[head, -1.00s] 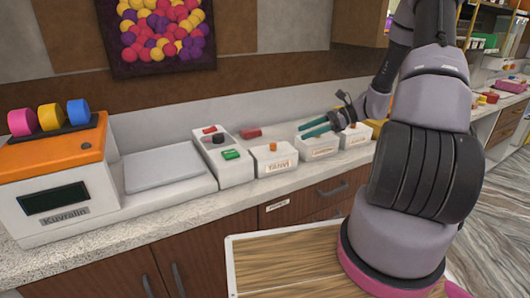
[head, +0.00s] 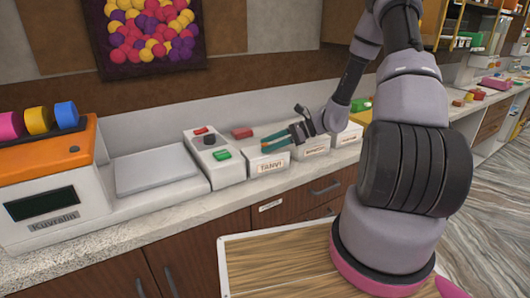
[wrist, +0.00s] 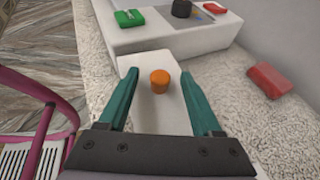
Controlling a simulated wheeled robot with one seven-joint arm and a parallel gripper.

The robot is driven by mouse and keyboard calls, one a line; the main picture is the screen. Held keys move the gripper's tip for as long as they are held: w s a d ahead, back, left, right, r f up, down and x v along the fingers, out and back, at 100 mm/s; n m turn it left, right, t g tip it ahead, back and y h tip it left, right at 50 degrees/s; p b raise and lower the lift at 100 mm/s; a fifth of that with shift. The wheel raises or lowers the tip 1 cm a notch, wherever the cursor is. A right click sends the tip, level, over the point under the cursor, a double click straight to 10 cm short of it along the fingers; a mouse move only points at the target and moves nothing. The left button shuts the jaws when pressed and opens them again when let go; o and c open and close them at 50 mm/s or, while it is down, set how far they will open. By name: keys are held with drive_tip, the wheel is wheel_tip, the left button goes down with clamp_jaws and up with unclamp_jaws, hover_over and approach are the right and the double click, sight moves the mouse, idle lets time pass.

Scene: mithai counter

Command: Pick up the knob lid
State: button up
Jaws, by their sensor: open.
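The knob lid (wrist: 139,68) is the pale top of a small white box, with a short orange knob (wrist: 160,81) standing on it in the wrist view. My gripper (head: 266,143) is open above that box. In the wrist view its two teal fingers (wrist: 158,84) lie left and right of the knob with gaps on both sides. I cannot tell the height of the fingertips over the lid.
A white unit with a green block (head: 222,154) and a dark knob (head: 209,140) stands just left of the box. A red block (head: 242,132) lies behind it. Similar labelled boxes (head: 315,150) stand to the right. A scale (head: 158,172) is farther left.

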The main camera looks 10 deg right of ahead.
clamp_jaws()
